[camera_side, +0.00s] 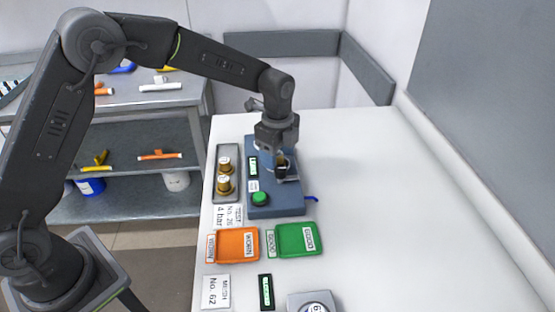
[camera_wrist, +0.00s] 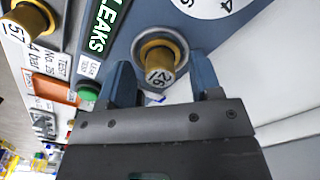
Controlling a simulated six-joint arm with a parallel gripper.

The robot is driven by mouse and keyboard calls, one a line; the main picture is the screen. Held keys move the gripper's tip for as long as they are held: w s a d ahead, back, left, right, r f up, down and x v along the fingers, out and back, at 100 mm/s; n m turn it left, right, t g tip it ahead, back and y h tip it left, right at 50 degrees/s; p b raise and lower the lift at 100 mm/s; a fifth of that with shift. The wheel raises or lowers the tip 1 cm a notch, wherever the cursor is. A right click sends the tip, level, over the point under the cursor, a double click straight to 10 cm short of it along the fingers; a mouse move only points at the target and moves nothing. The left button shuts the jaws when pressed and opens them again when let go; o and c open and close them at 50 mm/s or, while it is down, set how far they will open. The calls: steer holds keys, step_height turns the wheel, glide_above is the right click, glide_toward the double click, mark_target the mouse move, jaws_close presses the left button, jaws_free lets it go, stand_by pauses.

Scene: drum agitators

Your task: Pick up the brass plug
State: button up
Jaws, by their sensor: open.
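A brass plug (camera_wrist: 157,56) marked 26 sits in a round socket on the blue test block (camera_side: 290,205). In the side view only a bit of it shows under my gripper (camera_side: 284,170). In the wrist view my gripper (camera_wrist: 161,64) is open, with one blue-grey finger on either side of the plug's near end. The fingers look apart from the plug, and their exact depth against it is hard to tell. Two other brass plugs, a far one (camera_side: 224,164) and a near one (camera_side: 224,185), stand in a grey rack left of the block.
The block carries a green button (camera_side: 260,199) and a LEAKS display (camera_wrist: 104,25). An orange tray (camera_side: 237,246) and a green tray (camera_side: 291,240) lie in front. A small display (camera_side: 265,292) and a scale-like device (camera_side: 312,302) are nearer. The table's right side is clear.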

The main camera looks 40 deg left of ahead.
steer(key=shift+f, duration=0.4)
steer(key=shift+r, duration=0.1)
jaws_close()
